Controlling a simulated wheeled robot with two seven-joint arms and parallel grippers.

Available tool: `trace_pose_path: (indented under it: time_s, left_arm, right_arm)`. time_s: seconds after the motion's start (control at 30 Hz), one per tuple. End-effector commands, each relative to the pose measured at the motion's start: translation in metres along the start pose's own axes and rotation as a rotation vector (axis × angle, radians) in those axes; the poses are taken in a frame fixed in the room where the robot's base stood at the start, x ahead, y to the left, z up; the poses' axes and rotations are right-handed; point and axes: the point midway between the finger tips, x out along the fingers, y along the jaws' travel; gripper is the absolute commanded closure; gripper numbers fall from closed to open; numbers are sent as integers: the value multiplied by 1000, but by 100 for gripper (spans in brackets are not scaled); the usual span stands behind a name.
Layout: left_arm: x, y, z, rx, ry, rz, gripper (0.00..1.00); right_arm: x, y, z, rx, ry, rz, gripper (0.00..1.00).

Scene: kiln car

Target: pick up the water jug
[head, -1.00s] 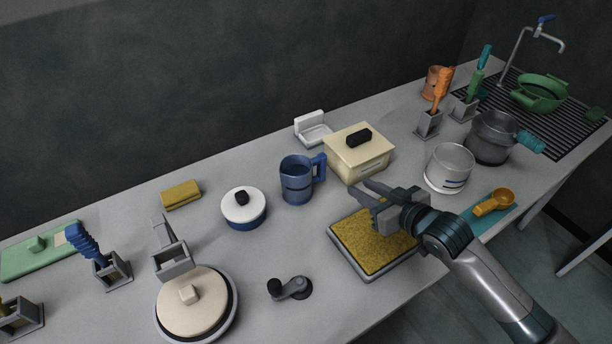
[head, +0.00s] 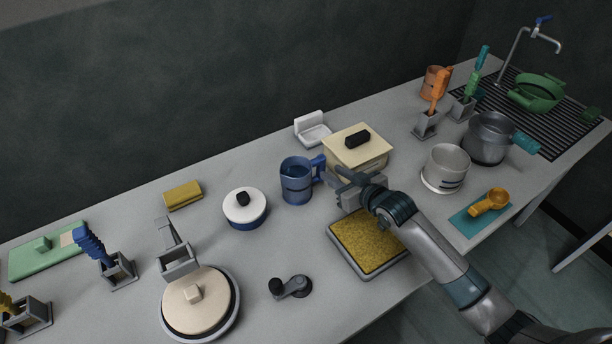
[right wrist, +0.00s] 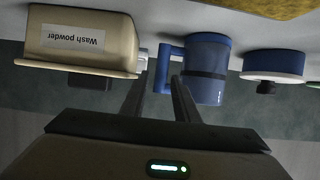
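The water jug (head: 296,181) is a blue jug with a darker band, standing upright on the counter. Its handle faces right in the head view. My right gripper (head: 334,177) is at the handle side of the jug, with its fingers pointing at it. In the right wrist view the jug (right wrist: 207,68) appears upside down. There the handle lies between the two open fingers of the gripper (right wrist: 160,88) as seen in the picture; I cannot tell whether they reach around it. My left gripper is not in view.
A cream wash powder box (head: 357,150) stands close to the right of the jug. A blue pot with a white lid (head: 245,209) stands to its left. A yellow-topped tray (head: 366,247) lies below my right gripper. A white cup (head: 445,167) stands farther right.

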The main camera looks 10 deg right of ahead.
Motion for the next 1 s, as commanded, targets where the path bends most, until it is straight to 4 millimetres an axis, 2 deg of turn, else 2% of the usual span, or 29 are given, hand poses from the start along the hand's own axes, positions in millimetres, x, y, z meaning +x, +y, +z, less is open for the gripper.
trace_pose_path:
  time_s: [0.47, 0.73, 1.0]
  left_arm:
    - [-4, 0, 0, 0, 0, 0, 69]
    - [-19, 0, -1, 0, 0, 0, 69]
    - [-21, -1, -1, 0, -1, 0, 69]
  right_arm:
    - [6, 0, -1, 1, 0, 0, 72]
    - [31, -4, -3, 1, -1, 0, 72]
    - [51, -3, 0, 0, -1, 0, 72]
